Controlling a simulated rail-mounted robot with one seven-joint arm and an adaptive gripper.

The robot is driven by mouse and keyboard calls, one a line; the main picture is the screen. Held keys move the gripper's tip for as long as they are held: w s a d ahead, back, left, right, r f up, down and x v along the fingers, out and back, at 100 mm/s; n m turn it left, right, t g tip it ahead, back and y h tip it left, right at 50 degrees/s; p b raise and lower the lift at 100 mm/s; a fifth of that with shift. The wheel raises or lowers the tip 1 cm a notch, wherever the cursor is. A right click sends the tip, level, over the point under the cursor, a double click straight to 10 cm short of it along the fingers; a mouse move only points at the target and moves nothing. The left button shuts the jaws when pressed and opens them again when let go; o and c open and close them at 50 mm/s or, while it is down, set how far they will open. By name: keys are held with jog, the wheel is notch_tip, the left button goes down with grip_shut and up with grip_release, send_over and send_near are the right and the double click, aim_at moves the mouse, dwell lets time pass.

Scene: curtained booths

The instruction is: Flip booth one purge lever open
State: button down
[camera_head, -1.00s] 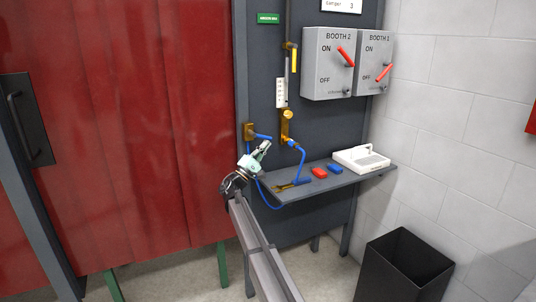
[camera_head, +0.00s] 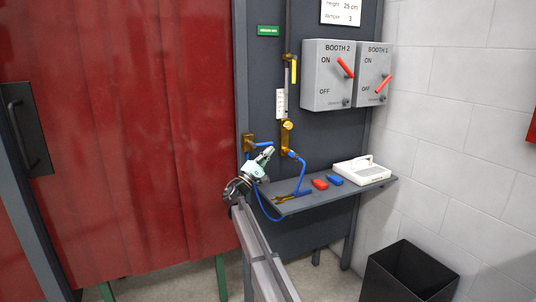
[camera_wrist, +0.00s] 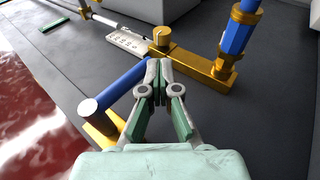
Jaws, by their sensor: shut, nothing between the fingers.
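A brass valve (camera_head: 250,150) with a short blue lever (camera_head: 262,144) is mounted low on the grey panel. In the wrist view the blue lever (camera_wrist: 120,88) slants up to the right from its brass mount (camera_wrist: 100,122). My gripper (camera_head: 268,152) is shut and empty, just below and in front of this lever. In the wrist view the closed fingertips (camera_wrist: 158,66) are close to the lever's upper right end; I cannot tell if they touch. No purge label is readable. The BOOTH 1 box (camera_head: 374,73) has a slanted red lever (camera_head: 383,84).
A BOOTH 2 box (camera_head: 328,76) is left of BOOTH 1. A brass flowmeter valve (camera_head: 287,134) stands right of the gripper. A grey shelf (camera_head: 330,198) holds a white device (camera_head: 362,171) and red and blue pieces. Red curtain (camera_head: 130,150) hangs left; a black bin (camera_head: 408,275) stands right.

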jog(key=s+f, duration=0.1)
jog(key=f, duration=0.3)
jog(key=f+b, duration=0.1)
jog(key=f, duration=0.4)
jog(key=s+d+f+b, duration=0.1)
jog(key=f, duration=0.3)
jog(key=shift+s+f, duration=0.3)
jog(key=shift+f, duration=0.05)
jog(key=shift+r, duration=0.1)
